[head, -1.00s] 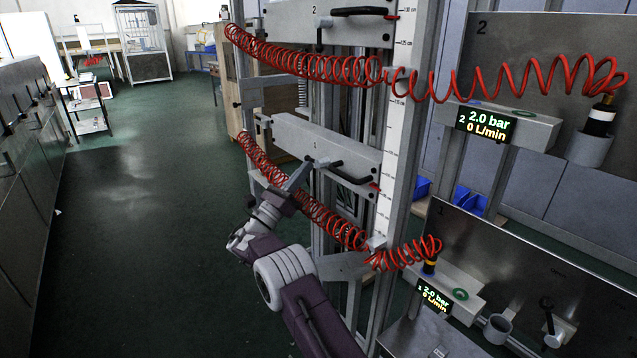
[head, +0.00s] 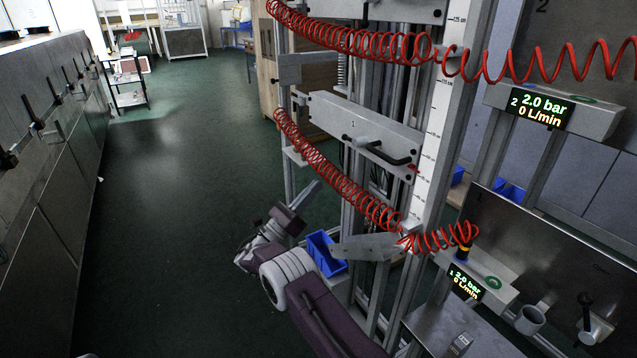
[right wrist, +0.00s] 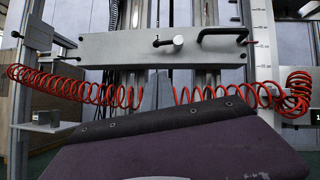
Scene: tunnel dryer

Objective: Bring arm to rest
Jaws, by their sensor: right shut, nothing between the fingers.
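My right arm comes in from the bottom of the head view, with purple and white links. Its right gripper (head: 313,185) has grey fingers pointing up and away, shut with nothing between them. It shows just left of the lower red coiled hose (head: 338,180); I cannot tell the gap in depth. In the right wrist view the purple gripper body fills the bottom, and the shut grey fingers (right wrist: 157,88) stand up in front of the grey plate marked 1. My left gripper is not in view.
The metal frame with plate 1 (head: 365,128) stands beyond and right of the arm. An upper red hose (head: 350,38) hangs above. A blue bin (head: 326,252) is near the forearm. Pressure displays (head: 541,106) are at right. Green floor (head: 170,210) is open at left.

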